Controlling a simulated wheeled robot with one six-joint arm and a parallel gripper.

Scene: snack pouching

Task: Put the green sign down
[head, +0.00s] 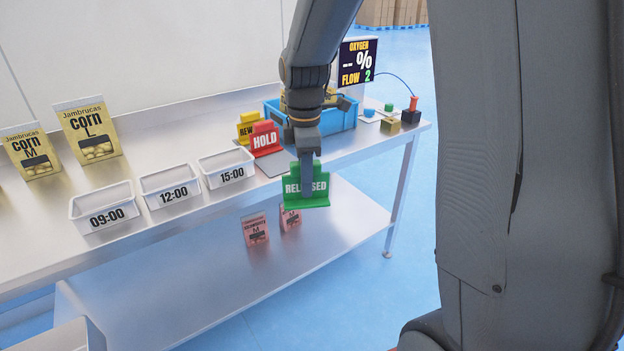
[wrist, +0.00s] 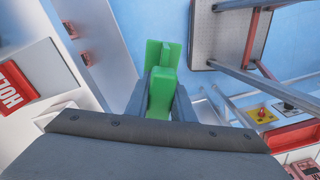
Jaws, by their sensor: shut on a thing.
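The green sign (head: 292,188) reads "RELEASED" and hangs upright in front of the table's front edge in the head view. My gripper (head: 306,180) is shut on it from above, and a finger covers part of the lettering. In the wrist view the green sign (wrist: 160,85) sits between the two fingers of my gripper (wrist: 161,105), beyond the dark gripper body. The sign is held clear of the tabletop, with the lower shelf and blue floor behind it.
The red HOLD sign (head: 265,138) and yellow REWORK sign (head: 246,127) stand on the table (head: 150,225) behind. White bins, such as the 15:00 bin (head: 228,168), line the left. A blue crate (head: 340,117) stands behind my arm. Pink pouches (head: 255,229) stand on the lower shelf.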

